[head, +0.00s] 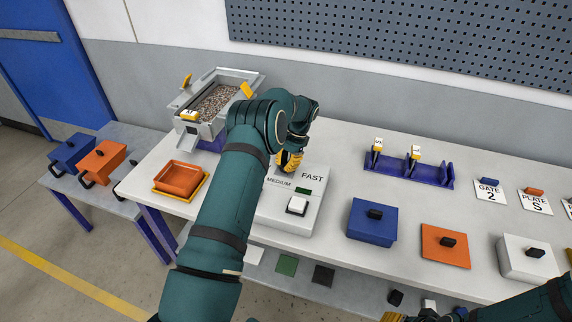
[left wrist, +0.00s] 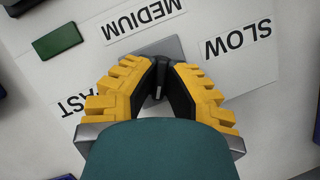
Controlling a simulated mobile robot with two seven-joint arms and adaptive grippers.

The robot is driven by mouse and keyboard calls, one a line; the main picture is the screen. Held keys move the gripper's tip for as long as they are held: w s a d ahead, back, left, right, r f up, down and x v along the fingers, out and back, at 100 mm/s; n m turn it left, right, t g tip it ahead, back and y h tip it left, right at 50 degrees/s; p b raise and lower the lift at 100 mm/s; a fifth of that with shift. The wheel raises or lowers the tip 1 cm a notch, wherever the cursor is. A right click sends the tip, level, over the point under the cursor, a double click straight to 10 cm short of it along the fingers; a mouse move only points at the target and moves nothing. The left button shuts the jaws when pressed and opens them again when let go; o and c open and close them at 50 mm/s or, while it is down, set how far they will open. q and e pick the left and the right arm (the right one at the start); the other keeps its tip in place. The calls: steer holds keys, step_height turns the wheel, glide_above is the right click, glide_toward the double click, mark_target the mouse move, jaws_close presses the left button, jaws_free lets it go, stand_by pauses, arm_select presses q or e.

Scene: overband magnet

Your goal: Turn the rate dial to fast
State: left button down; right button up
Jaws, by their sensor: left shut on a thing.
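The rate dial is a black knob (left wrist: 159,80) on a grey plate (left wrist: 172,46), seen in the left wrist view. My left gripper (left wrist: 158,88) is shut on the knob, its yellow fingers on either side. Around it are the labels SLOW (left wrist: 235,42), MEDIUM (left wrist: 145,20) and FAST (left wrist: 70,108), the last partly covered by a finger. Which label the knob points at cannot be told. In the head view my left gripper (head: 289,161) reaches down onto the white control box (head: 285,222) and hides the dial. My right gripper (head: 408,315) is partly visible at the bottom edge.
The box also carries a white button (head: 297,205) and a dark green rectangle (head: 303,190). A feeder with gravel (head: 215,101) and an orange tray (head: 180,179) stand left. A blue lidded box (head: 371,226) and a purple rack (head: 408,169) stand right.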

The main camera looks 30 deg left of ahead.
arm_select(q)
steer(key=shift+s+f, duration=0.1)
steer(key=c, duration=1)
jaws_free()
steer(key=v, duration=1.2)
